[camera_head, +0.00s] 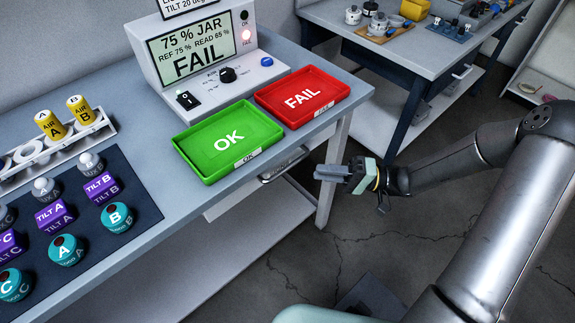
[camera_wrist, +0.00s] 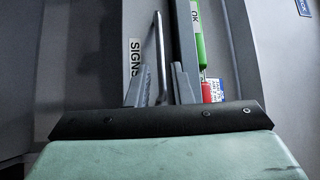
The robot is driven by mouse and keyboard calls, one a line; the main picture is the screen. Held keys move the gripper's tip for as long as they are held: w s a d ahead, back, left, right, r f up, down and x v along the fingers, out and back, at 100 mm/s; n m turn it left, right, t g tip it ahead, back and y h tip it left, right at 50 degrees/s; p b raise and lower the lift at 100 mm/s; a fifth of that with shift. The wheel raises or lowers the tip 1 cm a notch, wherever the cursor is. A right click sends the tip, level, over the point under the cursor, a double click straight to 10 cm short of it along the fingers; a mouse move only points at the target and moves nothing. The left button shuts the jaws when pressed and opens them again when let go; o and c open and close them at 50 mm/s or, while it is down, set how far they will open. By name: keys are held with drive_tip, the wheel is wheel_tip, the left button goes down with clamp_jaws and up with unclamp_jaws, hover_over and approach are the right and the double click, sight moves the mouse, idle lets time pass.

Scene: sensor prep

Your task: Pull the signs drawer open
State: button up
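The signs drawer is under the front edge of the grey table, below the green OK tray; its metal handle (camera_head: 284,166) shows in the head view. In the wrist view the grey drawer front carries a SIGNS label (camera_wrist: 134,58), with the bar handle (camera_wrist: 158,45) beside it. The drawer looks closed. My gripper (camera_head: 320,173) is to the right of the handle in the head view, in front of the table. In the wrist view its two fingers (camera_wrist: 160,82) are apart, with the handle lined up between them. Whether they touch it cannot be told.
The green OK tray (camera_head: 206,158) and red FAIL tray (camera_head: 270,103) sit on the tabletop above. A tester (camera_head: 163,60) stands behind them. A table leg (camera_head: 334,165) is close to my gripper. A lower shelf (camera_head: 230,235) lies below; open floor is in front.

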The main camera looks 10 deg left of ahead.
sight(287, 167)
drive_tip(key=x, duration=0.9)
drive_tip(key=shift+s+a, duration=0.1)
drive_tip(key=shift+a, duration=0.25)
clamp_jaws()
